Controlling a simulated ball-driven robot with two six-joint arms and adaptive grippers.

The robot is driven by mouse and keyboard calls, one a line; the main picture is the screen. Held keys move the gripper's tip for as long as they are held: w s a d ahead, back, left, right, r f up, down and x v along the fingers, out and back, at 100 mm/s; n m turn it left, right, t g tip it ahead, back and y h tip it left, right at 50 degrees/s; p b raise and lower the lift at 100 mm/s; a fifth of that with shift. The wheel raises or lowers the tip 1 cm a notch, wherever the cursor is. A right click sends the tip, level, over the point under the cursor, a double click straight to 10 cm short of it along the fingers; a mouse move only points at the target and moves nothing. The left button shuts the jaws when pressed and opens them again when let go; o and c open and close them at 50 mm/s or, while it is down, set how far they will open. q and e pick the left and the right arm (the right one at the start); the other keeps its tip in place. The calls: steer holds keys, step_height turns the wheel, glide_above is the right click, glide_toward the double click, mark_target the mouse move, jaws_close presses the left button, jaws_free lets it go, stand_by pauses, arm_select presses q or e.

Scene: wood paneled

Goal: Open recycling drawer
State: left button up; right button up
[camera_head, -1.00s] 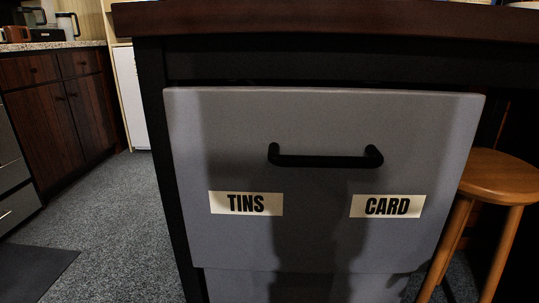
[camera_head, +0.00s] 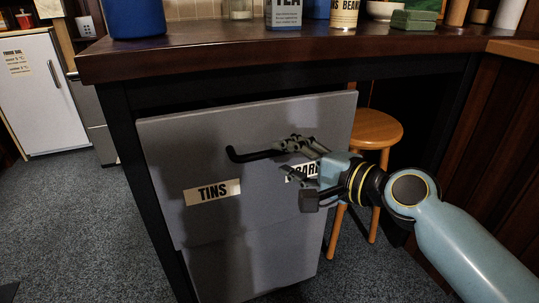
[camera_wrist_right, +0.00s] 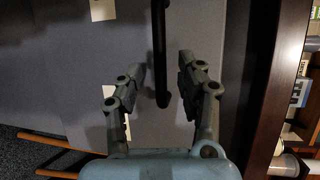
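The grey recycling drawer (camera_head: 185,150) sits under the dark wooden counter, with a "TINS" label (camera_head: 212,191) and a partly hidden "CARD" label (camera_head: 303,171). Its black bar handle (camera_head: 243,155) runs across the front; its right end is hidden behind my right gripper in the head view. My right gripper (camera_head: 282,158) is at the right part of the handle. In the right wrist view the handle (camera_wrist_right: 159,50) lies between the two spread fingers of the gripper (camera_wrist_right: 160,68), with gaps on both sides. My left gripper is not in view.
A wooden stool (camera_head: 371,129) stands right of the drawer, behind my right arm. The counter top (camera_head: 200,55) holds a blue container (camera_head: 134,18), a tea tin (camera_head: 284,15) and other items. Carpet (camera_head: 75,215) at the left is clear.

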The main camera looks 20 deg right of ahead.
mark_target(276, 154)
steer(key=x, duration=0.4)
steer(key=shift+w+a+f+b, duration=0.1)
steer(key=shift+w+a+b, duration=0.05)
steer(key=shift+w+b, duration=0.2)
steer(key=shift+c, duration=0.5)
jaws_close()
